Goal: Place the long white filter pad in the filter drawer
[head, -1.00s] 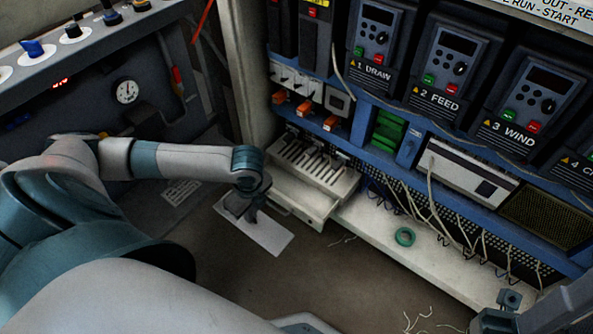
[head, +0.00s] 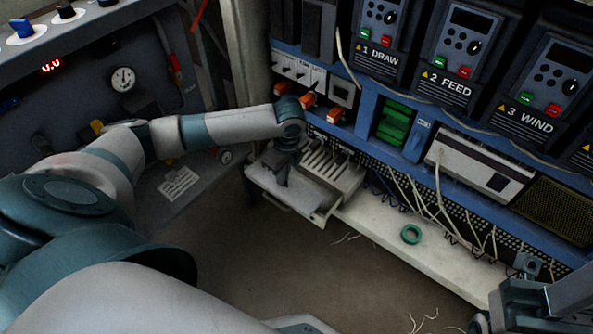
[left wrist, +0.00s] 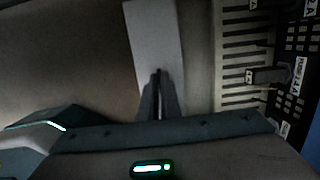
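The long white filter pad (head: 305,204) is a flat, pale strip under my left gripper (head: 283,183), over the front part of the filter drawer (head: 342,181) in the head view. In the left wrist view, the pad (left wrist: 153,35) runs away from the closed fingers (left wrist: 158,75), which pinch it near its close end. The slotted drawer unit (left wrist: 232,70) lies to the pad's right there. The pad seems held above the drawer; the exact gap cannot be told. Part of my right gripper (head: 518,298) shows at the lower right; its finger opening is unclear.
A green ring (head: 411,234) lies on the white ledge (head: 385,222) right of the drawer. Loose wires hang from the blue panel (head: 365,120) above. A gauge panel (head: 80,100) stands left. The brown floor (head: 300,270) in front is mostly clear, with some threads.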

